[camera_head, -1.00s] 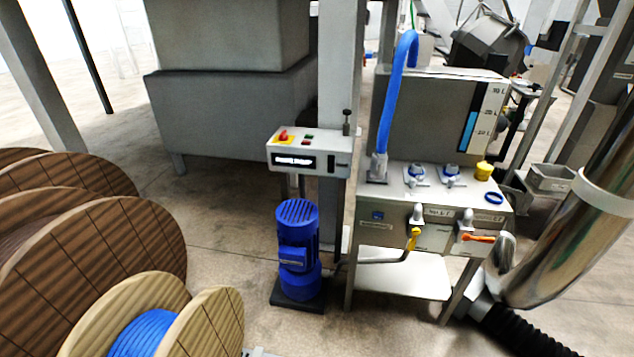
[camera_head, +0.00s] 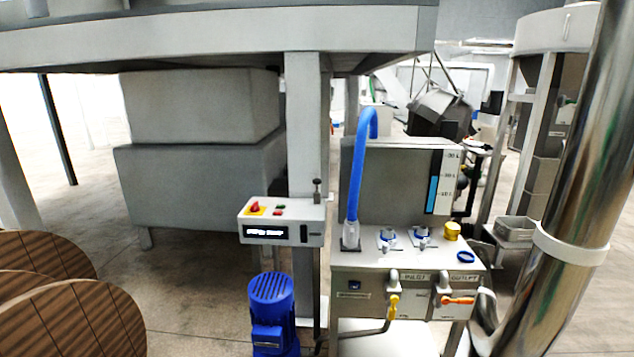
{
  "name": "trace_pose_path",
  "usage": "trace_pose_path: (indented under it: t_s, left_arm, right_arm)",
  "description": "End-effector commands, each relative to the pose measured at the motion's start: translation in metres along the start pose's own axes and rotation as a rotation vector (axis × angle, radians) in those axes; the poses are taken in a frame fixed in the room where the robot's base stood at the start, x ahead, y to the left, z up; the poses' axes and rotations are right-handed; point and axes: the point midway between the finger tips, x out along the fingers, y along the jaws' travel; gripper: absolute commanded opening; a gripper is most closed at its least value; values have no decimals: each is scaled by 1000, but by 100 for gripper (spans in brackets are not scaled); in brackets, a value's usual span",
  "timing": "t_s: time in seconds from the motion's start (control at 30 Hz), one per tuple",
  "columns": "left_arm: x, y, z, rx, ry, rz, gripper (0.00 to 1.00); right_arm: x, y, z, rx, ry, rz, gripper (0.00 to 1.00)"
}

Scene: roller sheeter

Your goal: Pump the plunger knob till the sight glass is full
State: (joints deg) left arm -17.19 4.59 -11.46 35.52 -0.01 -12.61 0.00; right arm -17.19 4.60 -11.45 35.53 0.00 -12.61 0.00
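A dark knob on a short upright stem (camera_head: 317,185) stands on top of a light grey control box (camera_head: 281,236) fixed at the post; I take it for the plunger knob. A narrow dark upright slot (camera_head: 304,233) is in the box's front face; I cannot tell whether it is the sight glass or how full it is. A white level gauge (camera_head: 444,180) with litre marks is on the grey tank at right; its blue column (camera_head: 432,193) reaches about the middle mark. Neither of my grippers is in view.
The box also carries a red knob (camera_head: 255,207) and a lit display (camera_head: 265,231). A blue motor (camera_head: 272,305) stands below. A valve cabinet (camera_head: 368,272) with a blue hose (camera_head: 358,180) is to the right. Wooden spools (camera_head: 75,320) are at lower left, a shiny pipe (camera_head: 575,190) at right.

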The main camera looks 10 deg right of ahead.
Motion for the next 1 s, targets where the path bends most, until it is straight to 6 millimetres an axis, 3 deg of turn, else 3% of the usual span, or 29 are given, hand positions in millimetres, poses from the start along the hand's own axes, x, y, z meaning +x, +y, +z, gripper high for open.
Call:
trace_pose_path:
  t_s: [0.03,0.13,0.17,1.0]
  left_arm:
    - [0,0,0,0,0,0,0]
    - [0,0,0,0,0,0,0]
    - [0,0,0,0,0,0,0]
    - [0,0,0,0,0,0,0]
  right_arm:
    - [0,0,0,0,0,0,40]
    - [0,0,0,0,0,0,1]
    - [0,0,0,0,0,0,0]
    - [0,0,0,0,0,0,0]
